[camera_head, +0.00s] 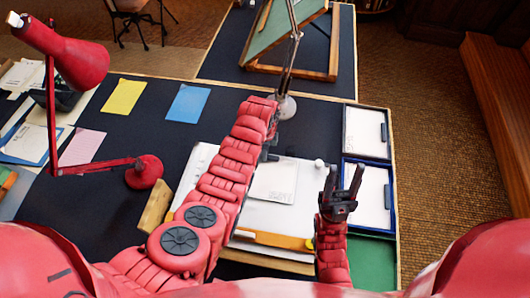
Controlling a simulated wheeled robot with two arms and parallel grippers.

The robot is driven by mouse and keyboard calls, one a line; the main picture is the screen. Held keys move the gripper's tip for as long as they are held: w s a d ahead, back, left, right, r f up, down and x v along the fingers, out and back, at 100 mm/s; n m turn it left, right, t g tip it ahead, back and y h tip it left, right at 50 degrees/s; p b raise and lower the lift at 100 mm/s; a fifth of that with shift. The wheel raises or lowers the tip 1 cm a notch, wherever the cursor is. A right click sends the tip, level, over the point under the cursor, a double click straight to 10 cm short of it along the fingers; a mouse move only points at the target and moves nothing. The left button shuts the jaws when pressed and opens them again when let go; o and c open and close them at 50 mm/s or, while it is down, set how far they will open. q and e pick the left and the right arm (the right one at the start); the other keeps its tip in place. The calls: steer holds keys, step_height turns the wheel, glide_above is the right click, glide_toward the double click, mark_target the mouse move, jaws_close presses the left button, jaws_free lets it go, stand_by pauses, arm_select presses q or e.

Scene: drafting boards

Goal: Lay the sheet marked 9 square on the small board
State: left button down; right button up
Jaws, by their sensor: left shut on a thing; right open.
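A white drafting board (315,215) lies on the dark desk in front of me, likely the small board. A white sheet (277,183) lies over its middle, with faint print near its lower edge; I cannot read a 9. My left arm reaches across the board's left part. My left gripper (268,154) is at the sheet's far edge, shut on that sheet and partly hidden by my own arm. My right gripper (343,180) is open and empty, fingers pointing away, above the board's right edge.
An orange-edged ruler (275,239) lies along the board's near edge. Trays with papers, one black-rimmed (367,132) and one blue-rimmed (368,185), stand right. A red lamp (145,172) stands left.

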arm_select(q)
steer(key=shift+f, duration=0.3)
steer(key=c, duration=0.7)
jaws_free()
steer(key=shift+r+b, duration=0.15)
steer(key=shift+b, duration=0.2)
steer(key=shift+r, duration=0.7)
step_height(320, 180, up, 7)
steer(key=shift+w+b, duration=0.15)
steer(key=shift+b, duration=0.75)
step_height(320, 180, up, 9)
steer(key=p, duration=0.7)
steer(key=shift+f+p, duration=0.1)
steer(key=shift+p, duration=0.25)
